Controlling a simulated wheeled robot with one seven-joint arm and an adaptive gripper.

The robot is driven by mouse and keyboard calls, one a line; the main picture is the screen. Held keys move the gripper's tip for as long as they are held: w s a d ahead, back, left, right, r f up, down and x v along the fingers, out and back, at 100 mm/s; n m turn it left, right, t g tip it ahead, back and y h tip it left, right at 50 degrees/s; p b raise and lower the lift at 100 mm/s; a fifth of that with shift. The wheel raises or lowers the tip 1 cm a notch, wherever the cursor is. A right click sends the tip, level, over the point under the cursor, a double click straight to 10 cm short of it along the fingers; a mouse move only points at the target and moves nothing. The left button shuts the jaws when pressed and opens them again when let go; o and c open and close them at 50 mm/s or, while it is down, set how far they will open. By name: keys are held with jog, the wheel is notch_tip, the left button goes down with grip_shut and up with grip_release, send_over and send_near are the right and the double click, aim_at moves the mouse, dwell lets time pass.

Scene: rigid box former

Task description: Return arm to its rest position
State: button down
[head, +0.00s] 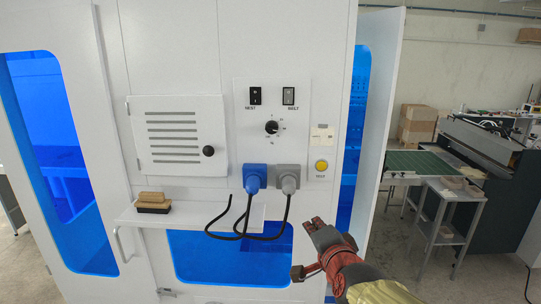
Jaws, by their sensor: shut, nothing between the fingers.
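My gripper (314,228) is in the lower right of the head view, at the end of my red and dark arm. It is shut and empty. It is in front of the white machine cabinet (185,60), a little right of and below the grey plug (288,178) on the control panel (300,125). It looks apart from the panel, but the exact gap is hard to tell.
A white shelf (190,217) sticks out from the cabinet with a wooden brush (153,201) on it. A blue plug (255,178) and black cables hang beside it. An open door (384,110) stands to the right, with a grey side table (452,192) beyond.

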jog(key=s+d+f+n+g+b, duration=0.2)
jog(key=s+f+n+g+b, duration=0.2)
jog(key=s+f+b, duration=0.6)
jog(key=s+d+f+n+g+b, duration=0.2)
jog(key=s+f+n+g+b, duration=0.3)
jog(key=s+f, duration=1.2)
notch_tip(320, 180, down, 4)
jog(key=n+b, duration=0.3)
jog(key=b, duration=0.2)
jog(key=shift+s+d+f+n+h+b, duration=0.2)
jog(key=shift+s+d+n+h+b, duration=0.1)
jog(key=shift+d+h+b, duration=0.1)
